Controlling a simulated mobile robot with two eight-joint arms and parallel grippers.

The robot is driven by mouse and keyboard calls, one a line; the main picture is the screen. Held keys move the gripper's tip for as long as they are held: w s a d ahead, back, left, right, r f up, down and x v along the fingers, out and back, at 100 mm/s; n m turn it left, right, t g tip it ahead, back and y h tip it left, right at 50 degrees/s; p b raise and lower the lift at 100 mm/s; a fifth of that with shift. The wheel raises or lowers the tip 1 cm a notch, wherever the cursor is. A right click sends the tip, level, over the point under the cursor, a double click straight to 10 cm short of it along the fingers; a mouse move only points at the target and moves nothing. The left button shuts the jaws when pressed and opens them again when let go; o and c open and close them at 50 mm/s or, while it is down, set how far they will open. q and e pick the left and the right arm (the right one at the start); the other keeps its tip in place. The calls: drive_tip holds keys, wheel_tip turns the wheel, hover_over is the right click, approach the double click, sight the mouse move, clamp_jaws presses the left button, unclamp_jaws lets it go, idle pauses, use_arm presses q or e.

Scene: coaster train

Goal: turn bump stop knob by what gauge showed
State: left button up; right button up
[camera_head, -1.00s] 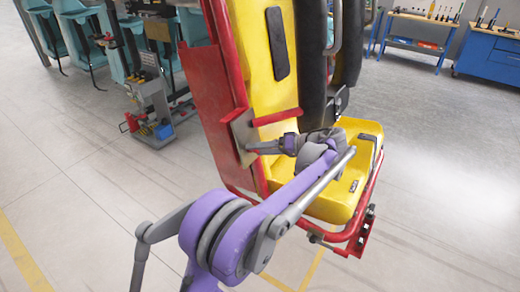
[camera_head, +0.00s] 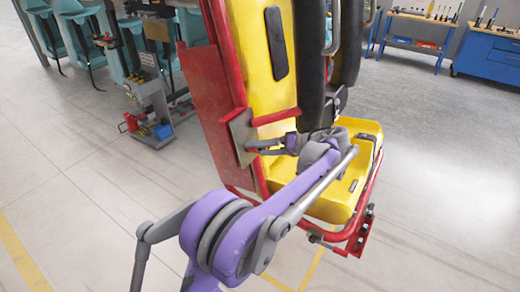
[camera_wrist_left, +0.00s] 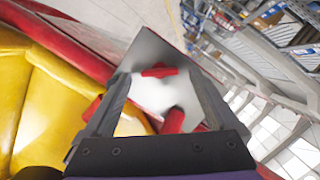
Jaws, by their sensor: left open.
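In the left wrist view a bare metal plate (camera_wrist_left: 150,55) carries a red winged knob (camera_wrist_left: 159,71), seen between and beyond my fingertips. A second red rod-like part (camera_wrist_left: 173,122) lies nearer, between the fingers. My left gripper (camera_wrist_left: 160,76) is open, with one finger on each side of the knob; I cannot tell whether they touch it. In the head view the left gripper (camera_head: 264,147) reaches the metal plate (camera_head: 241,132) on the side of the red and yellow seat; the knob is not clear there. I see no gauge reading. My right gripper is not in view.
The yellow seat (camera_head: 355,150) with black padded restraints (camera_head: 311,60) stands right beside my left arm. A red side panel (camera_head: 208,100) lies left of the plate. A blue workbench (camera_head: 488,55) is far back right.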

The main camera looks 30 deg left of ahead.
use_arm(q)
drive_tip(key=v, duration=1)
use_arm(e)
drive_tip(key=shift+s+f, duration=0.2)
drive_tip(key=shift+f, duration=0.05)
use_arm(q)
drive_tip(key=shift+d, duration=0.1)
